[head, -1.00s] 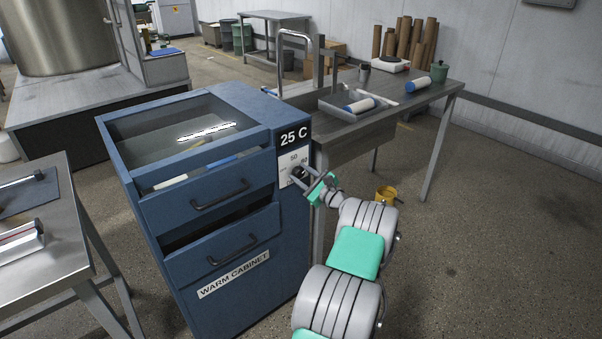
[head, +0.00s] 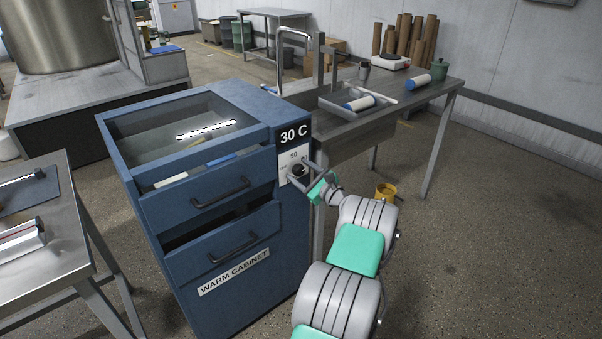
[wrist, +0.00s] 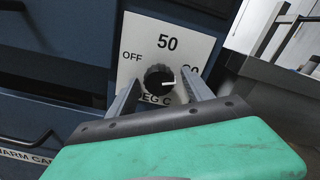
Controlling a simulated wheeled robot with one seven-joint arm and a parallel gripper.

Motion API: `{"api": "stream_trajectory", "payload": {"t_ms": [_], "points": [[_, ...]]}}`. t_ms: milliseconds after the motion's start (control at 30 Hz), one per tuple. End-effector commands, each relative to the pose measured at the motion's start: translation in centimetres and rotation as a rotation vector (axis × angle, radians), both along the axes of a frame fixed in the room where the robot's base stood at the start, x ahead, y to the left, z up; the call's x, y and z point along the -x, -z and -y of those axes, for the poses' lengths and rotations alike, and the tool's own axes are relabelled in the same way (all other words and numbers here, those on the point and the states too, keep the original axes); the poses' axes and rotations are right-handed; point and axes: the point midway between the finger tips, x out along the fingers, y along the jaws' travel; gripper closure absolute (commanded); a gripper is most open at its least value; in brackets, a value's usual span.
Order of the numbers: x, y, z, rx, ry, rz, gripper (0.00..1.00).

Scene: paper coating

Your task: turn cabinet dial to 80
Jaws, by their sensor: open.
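The blue warm cabinet (head: 235,300) stands in the middle of the head view, and its display (head: 294,135) reads 30 C. The black dial (wrist: 158,79) sits on a white plate (wrist: 150,38) marked OFF, 50 and DEG C. A right-hand mark is partly covered by my gripper. The dial's white pointer line points right in the wrist view. My gripper (wrist: 160,86) is open, with one finger on each side of the dial; I cannot tell whether they touch it. In the head view, the dial (head: 298,169) is partly hidden by my gripper (head: 303,174).
The cabinet's lower drawer (head: 222,245) stands partly open below the upper drawer handle. A metal table (head: 430,90) with a tray and blue-and-white rolls is close behind on the right. A yellow bucket (head: 386,192) is on the floor. Floor at the right is clear.

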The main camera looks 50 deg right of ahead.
Motion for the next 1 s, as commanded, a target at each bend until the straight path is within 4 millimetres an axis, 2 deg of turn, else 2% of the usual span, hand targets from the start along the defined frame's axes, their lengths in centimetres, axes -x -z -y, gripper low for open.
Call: {"api": "stream_trajectory", "payload": {"t_ms": [233, 500, 600, 1000], "points": [[0.7, 0.0, -0.1, 0.001, 0.001, -0.001, 0.41], [5.9, 0.0, -1.2, -0.001, 0.003, -0.001, 0.41], [7.2, 0.0, -1.5, -0.001, 0.002, 0.000, 0.41], [7.6, 0.0, -1.7, 0.001, 0.000, 0.000, 0.41]]}}
